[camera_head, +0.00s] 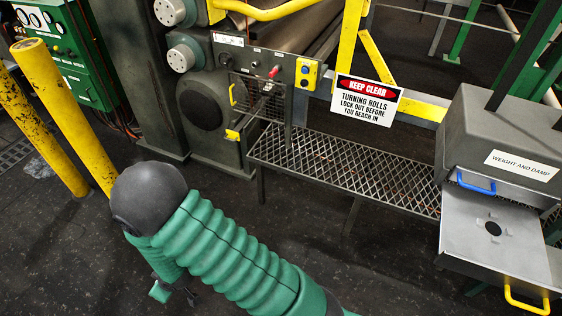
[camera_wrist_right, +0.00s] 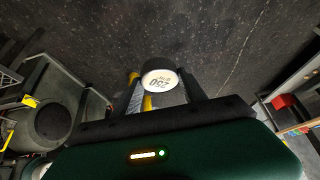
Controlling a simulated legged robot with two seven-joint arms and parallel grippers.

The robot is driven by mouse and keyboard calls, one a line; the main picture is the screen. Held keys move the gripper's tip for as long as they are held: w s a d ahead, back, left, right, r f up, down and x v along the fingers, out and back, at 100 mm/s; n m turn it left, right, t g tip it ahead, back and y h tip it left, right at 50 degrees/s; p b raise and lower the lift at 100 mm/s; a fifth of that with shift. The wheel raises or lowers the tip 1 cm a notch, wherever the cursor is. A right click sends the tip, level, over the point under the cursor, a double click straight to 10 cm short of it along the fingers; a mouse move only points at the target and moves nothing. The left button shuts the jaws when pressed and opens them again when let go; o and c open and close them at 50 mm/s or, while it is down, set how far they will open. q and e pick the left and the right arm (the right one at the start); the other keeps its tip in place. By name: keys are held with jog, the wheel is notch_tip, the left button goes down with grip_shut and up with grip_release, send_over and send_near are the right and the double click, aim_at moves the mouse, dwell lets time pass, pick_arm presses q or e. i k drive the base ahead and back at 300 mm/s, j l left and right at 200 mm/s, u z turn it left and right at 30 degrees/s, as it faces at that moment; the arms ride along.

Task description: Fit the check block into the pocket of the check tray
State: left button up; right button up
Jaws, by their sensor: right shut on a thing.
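The check block, a dark round piece with a white face (camera_wrist_right: 158,79) printed upside down with what looks like 250, is between the fingers of my right gripper (camera_wrist_right: 162,92) in the right wrist view. The gripper is shut on it, above the dark floor. The block cannot be made out in the head view. The pocket looks empty. My right gripper is well away from the tray. My left gripper is not in view.
A grey housing (camera_head: 500,125) labelled WEIGHT AND DAMP stands behind the tray, with a blue handle (camera_head: 476,183). A yellow handle (camera_head: 525,298) is on the front. A mesh shelf (camera_head: 350,170) lies left of it. Yellow posts (camera_head: 68,115) stand at the left.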

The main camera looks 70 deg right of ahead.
aim_at(492, 227)
jog(key=i+j+z, duration=0.1)
jog(key=z, duration=2.35)
jog(key=i+j, duration=0.05)
jog(key=j, duration=0.05)
